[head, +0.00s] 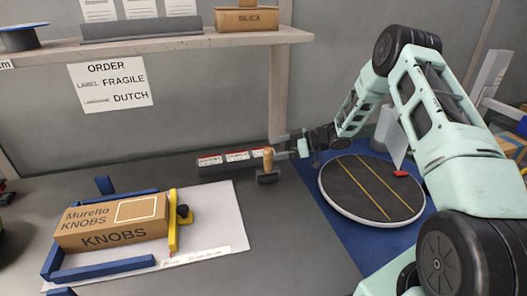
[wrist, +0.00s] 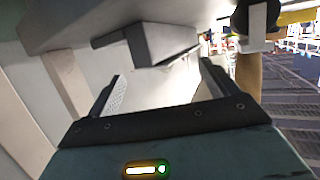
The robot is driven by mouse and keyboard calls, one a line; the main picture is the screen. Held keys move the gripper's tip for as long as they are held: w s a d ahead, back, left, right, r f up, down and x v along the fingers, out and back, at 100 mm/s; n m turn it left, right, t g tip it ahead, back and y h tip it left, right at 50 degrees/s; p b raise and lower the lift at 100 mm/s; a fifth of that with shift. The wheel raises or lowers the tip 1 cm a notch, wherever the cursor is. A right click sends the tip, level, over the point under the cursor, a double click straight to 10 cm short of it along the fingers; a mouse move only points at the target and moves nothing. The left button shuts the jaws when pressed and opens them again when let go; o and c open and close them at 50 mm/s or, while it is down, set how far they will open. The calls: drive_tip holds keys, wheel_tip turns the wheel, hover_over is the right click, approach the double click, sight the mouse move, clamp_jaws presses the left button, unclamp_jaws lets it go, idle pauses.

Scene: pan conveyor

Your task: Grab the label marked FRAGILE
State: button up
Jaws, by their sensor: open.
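An order card (head: 110,83) on the back wall reads LABEL FRAGILE and DUTCH. A row of small red and white labels (head: 237,157) lies on a grey holder at the back of the table; their print is too small to read, so I cannot tell which says FRAGILE. My gripper (head: 289,147) is at the right end of this row, by a wooden-handled stamp (head: 267,160). In the wrist view my gripper (wrist: 160,92) is open, with nothing seen between its fingers. A grey block (wrist: 165,42) lies beyond the fingers, and no label face shows there.
A KNOBS box (head: 110,222) lies between blue guides on a white board (head: 215,225), with a yellow bar (head: 173,222) at its right. A round turntable (head: 372,188) stands on a blue mat at right. A shelf (head: 150,48) with a SILICA box (head: 246,19) overhangs the back.

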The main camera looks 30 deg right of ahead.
drive_tip(key=p+x, duration=0.1)
drive_tip(key=x, duration=0.4)
drive_tip(key=shift+d+f, duration=0.1)
drive_tip(key=shift+d, duration=0.1)
drive_tip(key=c, duration=1.3)
